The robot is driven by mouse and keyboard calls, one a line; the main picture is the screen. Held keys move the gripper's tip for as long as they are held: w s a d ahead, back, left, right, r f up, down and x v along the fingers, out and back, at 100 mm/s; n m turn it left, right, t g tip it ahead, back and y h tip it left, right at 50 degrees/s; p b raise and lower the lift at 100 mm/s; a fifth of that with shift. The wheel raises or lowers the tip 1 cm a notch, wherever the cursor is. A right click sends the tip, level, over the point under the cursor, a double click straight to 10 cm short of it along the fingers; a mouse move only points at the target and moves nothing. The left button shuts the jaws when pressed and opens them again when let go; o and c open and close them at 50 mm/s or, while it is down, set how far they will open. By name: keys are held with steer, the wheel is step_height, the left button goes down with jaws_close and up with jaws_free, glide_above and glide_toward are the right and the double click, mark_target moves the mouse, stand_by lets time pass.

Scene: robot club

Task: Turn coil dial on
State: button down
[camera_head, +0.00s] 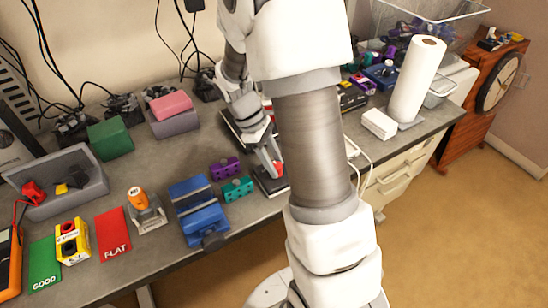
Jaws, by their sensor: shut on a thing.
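A small red part, which looks like the coil dial (279,169), shows at the tips of my gripper (272,167). It sits over a low dark box (272,186) near the front of the bench. My gripper points down and is shut on this red part. The fingers cover part of the dial, and my arm hides what lies just to the right. The dial's marks and its setting are too small to read.
Purple (225,168) and teal (238,189) blocks lie just left of the dark box. A blue vise (197,208) stands further left on the grey bench (160,178). A paper towel roll (416,82) stands at the right. Open floor lies in front.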

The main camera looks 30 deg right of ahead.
steer(key=m, duration=0.2)
steer(key=m+y+p, duration=0.1)
steer(key=m, duration=0.1)
steer(key=shift+w+d+r+m+g+y, duration=0.1)
steer(key=shift+d+m+g+y, duration=0.05)
steer(key=shift+m+g+y, duration=0.2)
steer(key=shift+m+y+p, duration=0.65)
steer(key=shift+m, duration=1.1)
steer(key=shift+c, duration=2.3)
jaws_free()
steer(key=p+v, duration=0.1)
steer(key=v, duration=1.6)
steer(key=shift+w, duration=0.35)
steer(key=shift+d, duration=0.15)
